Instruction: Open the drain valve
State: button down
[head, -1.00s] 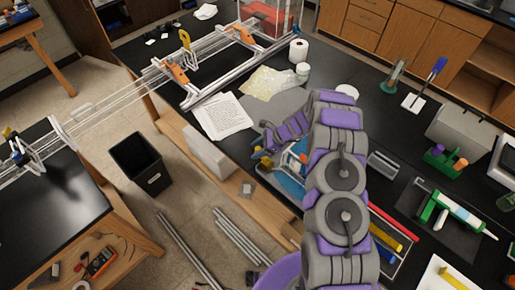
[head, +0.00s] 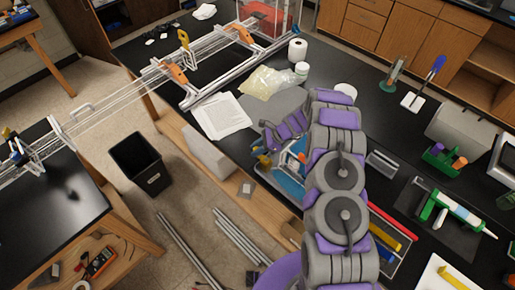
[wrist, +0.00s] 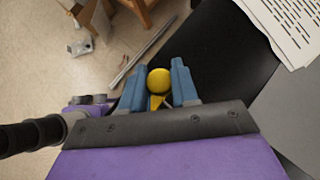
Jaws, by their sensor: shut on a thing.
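My gripper (wrist: 158,88) shows in the wrist view with two blue fingers. It is shut on a yellow round-topped piece (wrist: 159,80), which sits between the fingers. Whether this piece is the drain valve's handle, I cannot tell. In the head view my gripper (head: 262,156) is small at the left edge of the black bench, partly hidden by my arm. A yellow upright handle (head: 183,38) stands on the extrusion frame (head: 215,65) at the back left. What it works is too small to tell.
Printed paper (head: 221,116) and a crumpled clear bag (head: 268,82) lie on the bench behind my gripper. A black bin (head: 140,162) and metal bars (head: 238,236) are on the floor to the left. A blue tray (head: 290,183) lies beside my arm.

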jog(key=shift+s+a+n+g+b, duration=0.2)
jog(key=shift+a+n+g+b, duration=0.15)
jog(key=shift+n+g, duration=0.55)
jog(key=s+n+g+h+b, duration=0.1)
jog(key=n, duration=0.1)
jog(key=s+n+g+h+b, duration=0.1)
jog(key=n+g, duration=0.1)
jog(key=n, duration=0.1)
jog(key=s+n+g+h+b, duration=0.1)
jog(key=n+b, duration=0.1)
jog(key=n, duration=0.1)
jog(key=shift+s+a+f+g+h, duration=0.1)
jog(key=shift+s+a+g+h, duration=0.25)
jog(key=shift+a+g+h, duration=0.05)
jog(key=shift+s+d+n+g+h+b, duration=0.15)
jog(key=shift+s+n+g+h+b, duration=0.35)
jog(key=shift+n, duration=0.45)
jog(key=shift+s+d+n+g+h+b, duration=0.2)
jog(key=shift+s+n+h+b, duration=0.15)
jog(key=shift+n+h, duration=0.5)
jog(key=shift+s+n, duration=0.1)
jog(key=shift+n, duration=0.2)
jog(key=c, duration=0.9)
grip_release()
jog(key=shift+a, duration=0.1)
